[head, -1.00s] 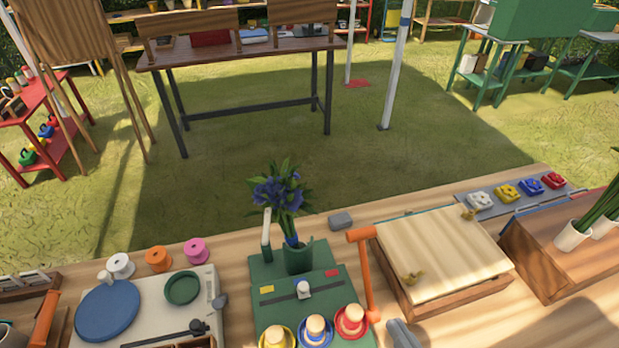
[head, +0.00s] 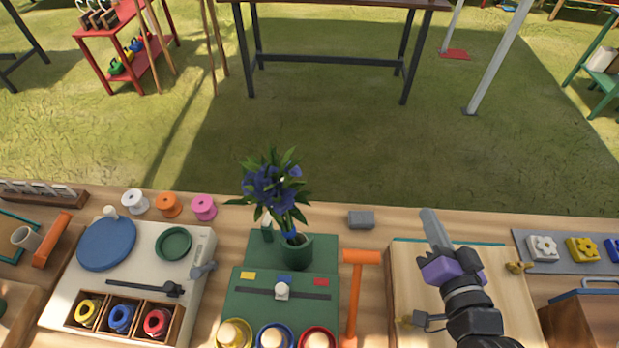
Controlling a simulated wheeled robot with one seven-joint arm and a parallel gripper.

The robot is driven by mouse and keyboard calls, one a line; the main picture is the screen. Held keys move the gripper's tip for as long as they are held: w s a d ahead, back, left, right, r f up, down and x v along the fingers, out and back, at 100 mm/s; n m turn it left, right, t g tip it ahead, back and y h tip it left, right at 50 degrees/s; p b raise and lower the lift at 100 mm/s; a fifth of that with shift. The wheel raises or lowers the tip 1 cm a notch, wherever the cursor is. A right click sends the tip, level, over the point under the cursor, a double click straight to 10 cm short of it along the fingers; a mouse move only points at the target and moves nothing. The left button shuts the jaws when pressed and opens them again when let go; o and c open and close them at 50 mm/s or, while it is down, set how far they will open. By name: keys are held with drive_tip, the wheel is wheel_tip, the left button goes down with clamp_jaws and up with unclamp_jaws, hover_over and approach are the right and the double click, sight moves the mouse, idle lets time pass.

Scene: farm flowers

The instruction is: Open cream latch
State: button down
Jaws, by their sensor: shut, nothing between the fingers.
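A cream board (head: 60,300) lies at the left of the bench, with a grey lever (head: 203,270) at its right edge and a dark bar-shaped latch (head: 155,288) above a wooden tray. I cannot tell which of these is the cream latch. At the right is a box with a pale cream wooden lid (head: 410,275), with a small brass fitting (head: 515,267) at its right and another (head: 405,320) at its left. My gripper (head: 432,218) is shut and empty, over this lid, well right of the cream board. My wrist hides part of the lid.
A green board (head: 240,300) with a slider and a pot of blue flowers (head: 275,188) stands between. An orange hammer-shaped handle (head: 354,300) stands beside the lidded box. Spools (head: 168,204) and a grey block (head: 361,219) line the back edge.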

drive_tip(key=shift+w+a+f, duration=0.1)
drive_tip(key=shift+w+a, duration=0.1)
drive_tip(key=shift+a, duration=0.15)
drive_tip(key=shift+w+a+f+g+y, duration=0.15)
drive_tip(key=shift+w+f+g+y, duration=0.1)
drive_tip(key=shift+g+y, duration=0.05)
drive_tip(key=w+a+f+m+g+y, duration=0.1)
drive_tip(key=w+a+f+g+y, duration=0.1)
drive_tip(key=w+a+g+y, duration=0.3)
drive_tip(key=s+a+r+n+g+y, duration=0.1)
drive_tip(key=s+a+r+g+y, duration=0.1)
drive_tip(key=a+r+g+y, duration=0.45)
drive_tip(key=w+a+f+t+h, duration=0.1)
drive_tip(key=w+a+f, duration=0.2)
drive_tip(key=a, duration=0.3)
drive_tip(key=w+a+f+h, duration=0.1)
drive_tip(key=w+a+f, duration=0.1)
drive_tip(key=a, duration=0.5)
drive_tip(key=shift+w+a+f+t, duration=0.15)
drive_tip(key=shift+w+f+t, duration=0.25)
drive_tip(key=shift+f, duration=0.4)
drive_tip(key=shift+a, duration=0.1)
